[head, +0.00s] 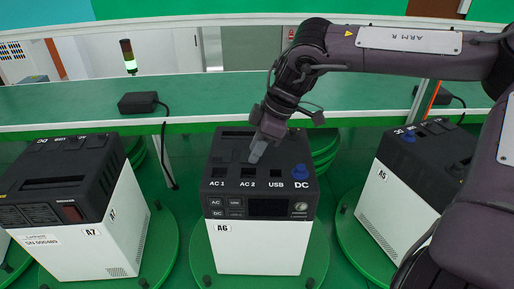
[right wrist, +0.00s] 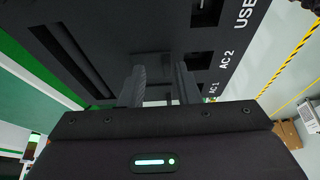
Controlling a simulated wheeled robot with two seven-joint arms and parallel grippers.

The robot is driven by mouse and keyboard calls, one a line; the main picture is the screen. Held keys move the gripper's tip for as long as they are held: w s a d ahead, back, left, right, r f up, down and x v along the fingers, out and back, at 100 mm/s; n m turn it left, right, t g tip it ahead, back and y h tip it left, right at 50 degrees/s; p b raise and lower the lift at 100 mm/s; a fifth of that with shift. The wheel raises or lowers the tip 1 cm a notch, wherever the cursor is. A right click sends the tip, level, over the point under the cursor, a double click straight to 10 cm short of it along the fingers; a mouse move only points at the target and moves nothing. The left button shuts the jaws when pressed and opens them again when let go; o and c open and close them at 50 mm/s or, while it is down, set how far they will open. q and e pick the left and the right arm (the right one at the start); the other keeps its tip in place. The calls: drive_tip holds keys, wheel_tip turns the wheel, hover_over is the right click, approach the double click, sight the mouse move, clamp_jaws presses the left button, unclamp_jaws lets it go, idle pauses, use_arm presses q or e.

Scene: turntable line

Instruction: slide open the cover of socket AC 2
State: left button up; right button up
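The power unit A6 (head: 259,246) stands upright in the middle of the head view, a white box with a black top. Its AC 2 socket (head: 248,173) shows as a dark square recess between AC 1 (head: 217,172) and USB (head: 276,174). The AC 2 recess (right wrist: 204,41) also shows in the right wrist view. I cannot clearly make out its black cover against the black top. My right gripper (head: 255,158) points down just behind AC 2. In the right wrist view its fingers (right wrist: 160,88) are apart, with no object clearly between them. My left gripper is out of view.
A blue DC cap (head: 299,171) sits right of USB. Unit A7 (head: 98,235) stands at left and A5 (head: 400,200) at right, on green turntables. A green bench (head: 220,98) behind holds a black adapter (head: 138,102) with a hanging cable.

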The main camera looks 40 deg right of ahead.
drive_tip(key=shift+a, duration=0.1)
drive_tip(key=shift+s+r, duration=0.1)
drive_tip(key=shift+r+b, duration=0.3)
drive_tip(key=shift+r, duration=0.05)
drive_tip(key=b+v, duration=0.1)
drive_tip(key=v, duration=0.6)
drive_tip(key=shift+b, duration=0.4)
drive_tip(key=shift+f, duration=0.15)
